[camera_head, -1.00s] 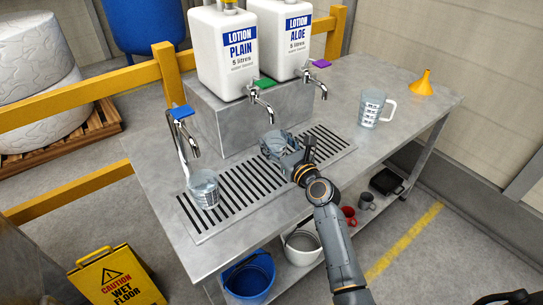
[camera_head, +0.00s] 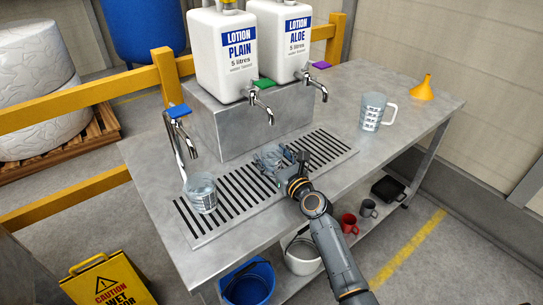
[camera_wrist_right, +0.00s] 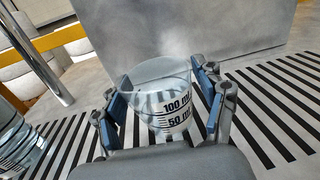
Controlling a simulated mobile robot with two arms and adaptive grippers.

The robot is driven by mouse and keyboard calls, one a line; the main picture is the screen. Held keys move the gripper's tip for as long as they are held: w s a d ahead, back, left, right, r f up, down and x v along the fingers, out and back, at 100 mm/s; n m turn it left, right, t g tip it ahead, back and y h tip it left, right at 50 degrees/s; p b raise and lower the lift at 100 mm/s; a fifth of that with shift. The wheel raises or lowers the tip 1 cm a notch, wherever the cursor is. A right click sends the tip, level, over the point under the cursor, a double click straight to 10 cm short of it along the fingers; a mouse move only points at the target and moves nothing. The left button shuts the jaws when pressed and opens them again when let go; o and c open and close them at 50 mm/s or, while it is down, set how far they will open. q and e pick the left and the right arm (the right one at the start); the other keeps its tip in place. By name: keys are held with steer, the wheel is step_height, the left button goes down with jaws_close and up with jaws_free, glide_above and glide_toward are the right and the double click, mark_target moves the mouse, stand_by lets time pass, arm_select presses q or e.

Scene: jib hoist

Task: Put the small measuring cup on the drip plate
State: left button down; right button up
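The small measuring cup (camera_wrist_right: 162,97) is clear, with 100 ml and 50 ml marks. In the right wrist view it stands between the two fingers of my right gripper (camera_wrist_right: 165,112). The fingers are apart, and a gap shows between the cup and the right-hand finger; contact on the left side is unclear. In the head view my right gripper (camera_head: 272,160) is low over the slotted drip plate (camera_head: 212,232) and largely hides the cup. The slots show behind the cup, but its base is hidden, so I cannot tell whether it touches the plate. My left gripper is not in view.
A clear beaker (camera_head: 200,193) stands on the plate's left end under the blue-handled tap (camera_head: 180,112). Two lotion containers (camera_head: 228,60) with taps stand on a metal block (camera_head: 215,135) behind. A measuring jug (camera_head: 373,112) and a yellow funnel (camera_head: 425,88) are at right.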

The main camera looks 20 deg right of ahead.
steer(key=shift+r, duration=0.1)
steer(key=shift+r, duration=0.1)
steer(key=p+v, duration=0.1)
steer(key=v, duration=1.1)
stand_by(0.3)
